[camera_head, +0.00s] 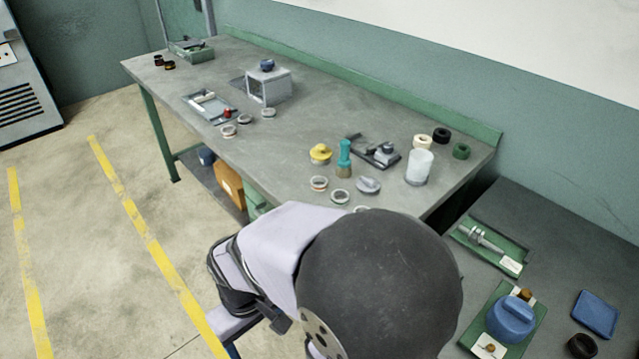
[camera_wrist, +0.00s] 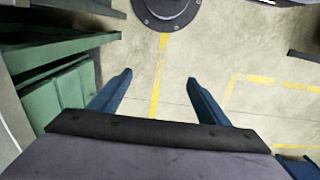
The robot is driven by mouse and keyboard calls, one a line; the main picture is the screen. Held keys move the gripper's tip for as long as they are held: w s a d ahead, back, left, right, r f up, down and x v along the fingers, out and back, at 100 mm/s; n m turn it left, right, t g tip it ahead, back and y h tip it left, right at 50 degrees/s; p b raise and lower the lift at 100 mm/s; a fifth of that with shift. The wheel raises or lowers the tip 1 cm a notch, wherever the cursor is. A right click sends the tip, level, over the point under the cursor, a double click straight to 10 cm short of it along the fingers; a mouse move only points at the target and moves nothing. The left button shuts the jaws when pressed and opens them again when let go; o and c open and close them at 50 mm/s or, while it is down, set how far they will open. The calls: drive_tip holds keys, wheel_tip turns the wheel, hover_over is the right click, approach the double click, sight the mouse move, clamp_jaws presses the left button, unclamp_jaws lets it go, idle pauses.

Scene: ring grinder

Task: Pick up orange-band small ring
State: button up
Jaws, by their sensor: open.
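Several small round rings or lidded dishes lie on the grey workbench (camera_head: 290,150). One ring with an orange-brown band (camera_head: 319,183) lies near the bench's front edge, left of a grey ring (camera_head: 340,197). Another pale ring with a reddish band (camera_head: 229,131) lies further left; at this size I cannot tell for sure which is the orange-band small ring. A further ring (camera_head: 362,209) is partly hidden by my arm. My gripper (camera_wrist: 158,77) is open and empty in the wrist view, its two blue fingers apart above the floor, away from the rings. The head view does not show its fingers.
Behind the rings stand a yellow pot (camera_head: 320,153), a teal-handled brush (camera_head: 345,158), a white cup (camera_head: 419,167) and dark rings (camera_head: 461,151). A grey box (camera_head: 269,86) and tray (camera_head: 209,106) are further left. Green drawers (camera_wrist: 60,100) are beside my gripper.

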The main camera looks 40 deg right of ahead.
drive_tip(key=shift+c, duration=1.4)
